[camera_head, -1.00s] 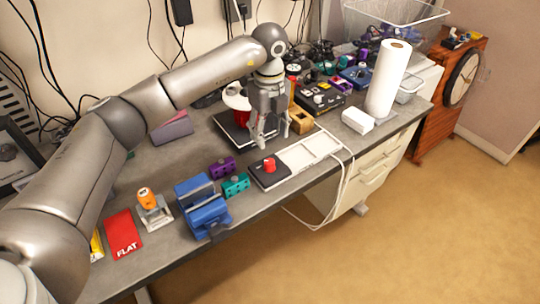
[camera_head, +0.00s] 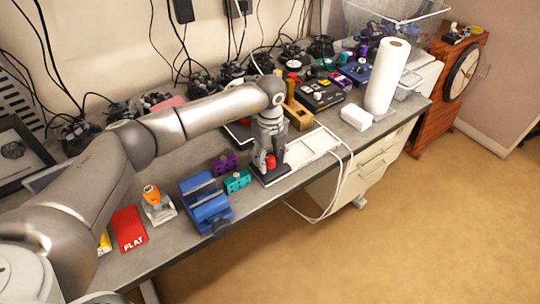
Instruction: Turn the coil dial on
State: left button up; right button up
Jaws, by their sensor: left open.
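A small black box with a red knob (camera_head: 271,162), which I take to be the coil dial, lies near the table's front edge, at the left end of a white framed panel (camera_head: 312,147). My left gripper (camera_head: 270,165) points down over this box, with its fingers apart on either side of the red knob. I cannot tell whether the fingers touch the knob. The gripper and wrist hide part of the box and panel. My right gripper is not in view.
Teal (camera_head: 237,181) and purple blocks and a blue vise (camera_head: 205,203) stand left of the black box. A wooden holder (camera_head: 298,115), a black device (camera_head: 320,95) and a paper towel roll (camera_head: 387,77) stand behind to the right. A white cable (camera_head: 345,180) hangs over the front edge.

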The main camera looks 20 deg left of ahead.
pick_arm(q)
jog(key=c, duration=1.1)
jog(key=shift+o, duration=0.2)
jog(key=m+b, duration=0.3)
jog(key=shift+f+m, duration=0.15)
jog(key=shift+m, duration=0.15)
jog(key=m+b, duration=0.8)
jog(key=m, duration=0.1)
jog(key=shift+m, duration=0.4)
jog(key=shift+r+m+b, duration=0.2)
jog(key=shift+m+b, duration=0.9)
jog(key=shift+m, duration=1.1)
